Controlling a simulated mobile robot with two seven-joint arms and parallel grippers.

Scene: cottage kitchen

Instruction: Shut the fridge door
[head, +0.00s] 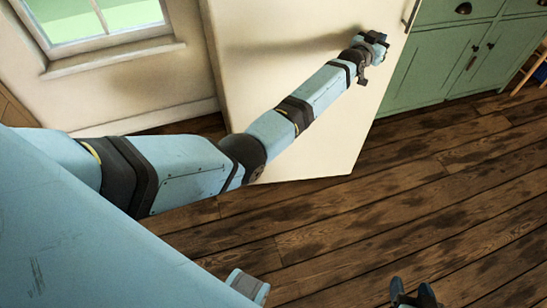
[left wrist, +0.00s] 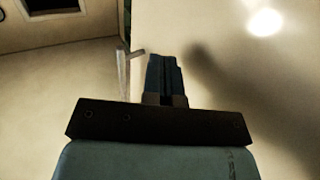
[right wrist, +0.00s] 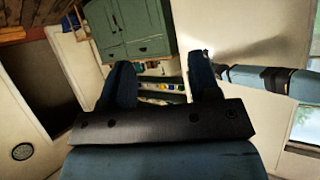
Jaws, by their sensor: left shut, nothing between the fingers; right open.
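The fridge door (head: 285,65) is a large cream panel standing out over the floor in the head view, with a handle (head: 411,13) at its upper right edge. Its cream face also fills the right of the left wrist view (left wrist: 235,75). My left gripper (head: 374,42) is shut and empty, in front of the door face near the handle-side edge. Its closed fingers show in the left wrist view (left wrist: 165,75); I cannot tell whether they touch the door. My right gripper (right wrist: 162,82) is open and empty, low at the bottom of the head view (head: 412,294).
Green cabinets (head: 447,60) stand to the right of the door. A window (head: 95,18) is in the wall at the upper left. The wooden floor (head: 400,215) is clear in front. A wooden stool (head: 530,72) is partly visible at the right edge.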

